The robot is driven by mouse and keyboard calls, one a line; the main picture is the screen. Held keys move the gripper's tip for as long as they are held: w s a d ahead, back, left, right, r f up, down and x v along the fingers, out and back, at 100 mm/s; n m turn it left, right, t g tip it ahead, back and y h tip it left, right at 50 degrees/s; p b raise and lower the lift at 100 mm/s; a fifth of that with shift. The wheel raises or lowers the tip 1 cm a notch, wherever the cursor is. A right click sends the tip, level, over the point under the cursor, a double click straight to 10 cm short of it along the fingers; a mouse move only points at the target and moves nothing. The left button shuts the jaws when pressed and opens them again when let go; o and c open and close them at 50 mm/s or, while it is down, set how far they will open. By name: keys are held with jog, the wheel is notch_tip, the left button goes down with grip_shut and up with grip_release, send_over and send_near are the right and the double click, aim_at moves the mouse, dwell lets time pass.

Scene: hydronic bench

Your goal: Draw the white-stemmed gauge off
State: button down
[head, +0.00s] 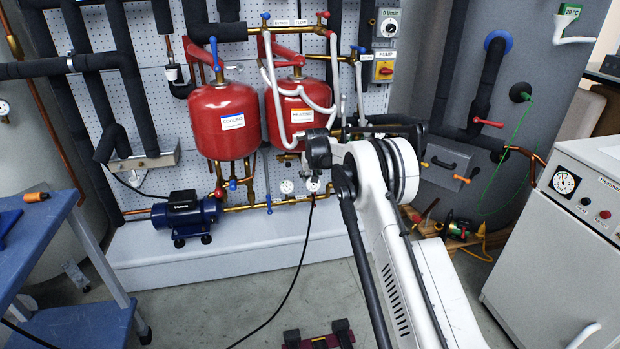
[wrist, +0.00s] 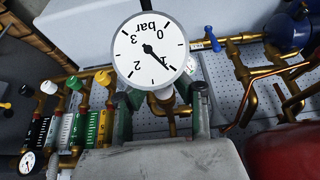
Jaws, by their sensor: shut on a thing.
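The gauge (wrist: 151,52) is large in the wrist view, with a round white dial marked "bar" that appears upside down. A short pale stem (wrist: 164,95) shows below the dial, between my fingers. My gripper (wrist: 163,100) is shut on the gauge at this stem, one dark finger on each side. Brass pipework (wrist: 183,123) lies behind the stem; I cannot tell whether the stem still sits in its fitting. In the head view my arm hides the gripper. Two small white dials (head: 286,186) (head: 312,185) show there on the low brass pipe.
A manifold with coloured caps (wrist: 74,83) and a smaller gauge (wrist: 27,162) are at left in the wrist view. A blue-handled valve (wrist: 212,39) and a red vessel (wrist: 287,152) are at right.

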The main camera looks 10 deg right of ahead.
aim_at(313, 184)
jog(key=shift+s, duration=0.3)
dwell(0.4)
jog(key=shift+s+d+b, duration=0.1)
jog(key=shift+s+b, duration=0.2)
jog(key=shift+s, duration=2.15)
